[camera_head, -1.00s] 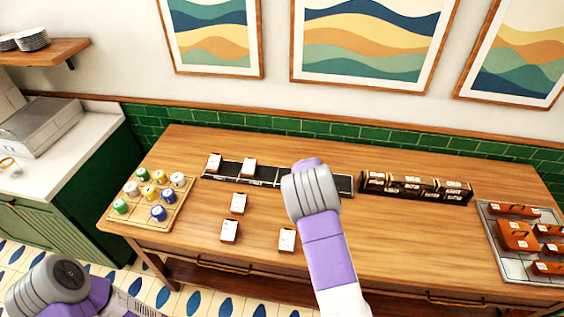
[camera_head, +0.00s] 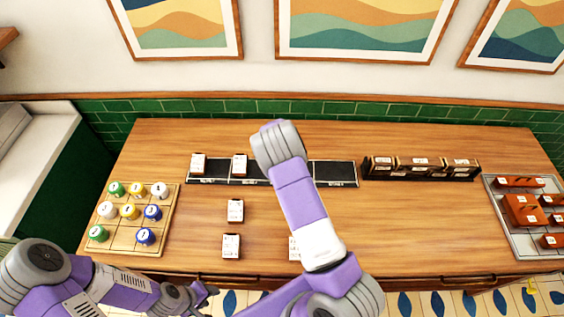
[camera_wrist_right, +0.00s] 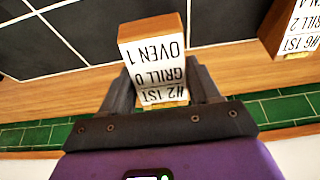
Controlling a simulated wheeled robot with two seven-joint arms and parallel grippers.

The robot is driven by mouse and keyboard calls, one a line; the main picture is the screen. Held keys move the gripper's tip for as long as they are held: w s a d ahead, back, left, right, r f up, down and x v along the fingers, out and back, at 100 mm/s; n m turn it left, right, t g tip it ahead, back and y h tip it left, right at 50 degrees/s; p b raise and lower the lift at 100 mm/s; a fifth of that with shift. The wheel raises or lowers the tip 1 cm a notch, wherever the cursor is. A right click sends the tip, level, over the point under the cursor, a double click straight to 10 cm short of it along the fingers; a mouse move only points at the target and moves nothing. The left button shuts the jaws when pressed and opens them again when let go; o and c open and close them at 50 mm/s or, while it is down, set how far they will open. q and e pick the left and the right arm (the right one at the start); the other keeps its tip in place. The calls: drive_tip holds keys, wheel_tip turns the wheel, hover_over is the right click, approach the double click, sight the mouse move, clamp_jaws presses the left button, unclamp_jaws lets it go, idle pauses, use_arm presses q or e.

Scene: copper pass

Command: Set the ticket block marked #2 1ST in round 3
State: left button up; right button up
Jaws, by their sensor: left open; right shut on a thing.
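My right gripper (camera_wrist_right: 165,95) is shut on the ticket block (camera_wrist_right: 150,50), whose white label reads #2 1ST, GRILL 0, OVEN 1, upside down in the right wrist view. In the head view my right wrist covers the block and fingertips. They are over the black ticket strip (camera_head: 335,173), to the right of its two standing blocks (camera_head: 198,164) (camera_head: 239,165). Whether the held block touches the strip cannot be told. The strip's white lines show in the wrist view (camera_wrist_right: 60,35). My left gripper (camera_head: 203,292) is open and low at the table's front edge.
Loose ticket blocks (camera_head: 235,210) (camera_head: 231,246) lie in front of the strip; another (camera_head: 294,248) is partly behind my right arm. A tray of coloured pots (camera_head: 150,208) is left, a dark rack (camera_head: 420,172) right, a metal tray (camera_head: 495,215) far right.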

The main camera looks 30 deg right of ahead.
drive_tip(key=shift+w+f, duration=0.1)
drive_tip(key=shift+f, duration=1.85)
drive_tip(key=shift+f, duration=0.1)
drive_tip(key=o, duration=1.1)
drive_tip(key=shift+a+r, duration=0.1)
drive_tip(key=shift+r, duration=0.4)
drive_tip(key=v, duration=1.1)
drive_tip(key=shift+s+r, duration=0.1)
drive_tip(key=shift+s, duration=0.15)
